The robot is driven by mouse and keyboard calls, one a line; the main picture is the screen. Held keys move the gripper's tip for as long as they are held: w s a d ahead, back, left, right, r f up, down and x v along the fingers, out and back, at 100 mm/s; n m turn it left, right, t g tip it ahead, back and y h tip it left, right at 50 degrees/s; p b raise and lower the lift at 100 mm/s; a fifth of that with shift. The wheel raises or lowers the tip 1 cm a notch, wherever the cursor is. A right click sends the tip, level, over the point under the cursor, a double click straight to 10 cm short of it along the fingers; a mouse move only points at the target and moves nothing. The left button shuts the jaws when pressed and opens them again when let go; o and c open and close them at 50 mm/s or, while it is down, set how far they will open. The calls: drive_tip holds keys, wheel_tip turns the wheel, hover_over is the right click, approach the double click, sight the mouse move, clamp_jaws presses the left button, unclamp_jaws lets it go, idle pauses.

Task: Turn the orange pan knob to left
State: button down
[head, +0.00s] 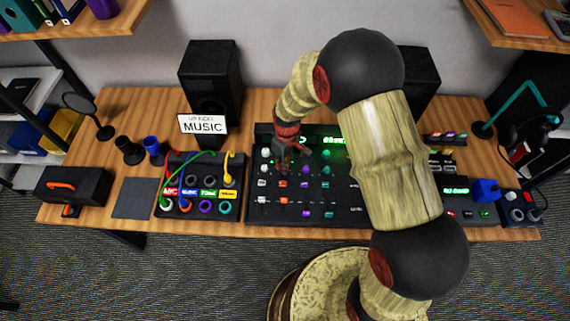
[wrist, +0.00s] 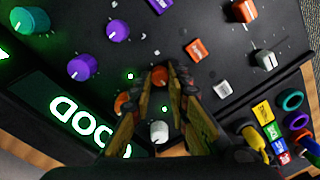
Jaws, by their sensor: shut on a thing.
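The orange pan knob (wrist: 158,78) shows between my fingertips in the wrist view, on the black mixer panel (wrist: 140,55). My gripper (wrist: 158,84) is shut on it, one finger on each side. In the head view my gripper (head: 283,164) is over the left part of the mixer (head: 345,212), and it hides the knob there. Another orange knob (wrist: 122,103) is partly hidden behind the left finger. A white knob (wrist: 159,131) shows between the fingers, nearer my wrist. The knob's pointer mark cannot be made out.
Purple knobs (wrist: 118,30), an orange button (wrist: 195,50) and another orange knob (wrist: 243,12) are close by on the panel. A lit green display (wrist: 85,112) is at its edge. A patch box (head: 178,207) with coloured cables stands left of the mixer. Two black speakers (head: 205,72) stand behind.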

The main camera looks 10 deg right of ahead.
drive_tip(key=c, duration=1.7)
unclamp_jaws()
drive_tip(key=r, duration=1.2)
drive_tip(key=shift+w+d, duration=0.2)
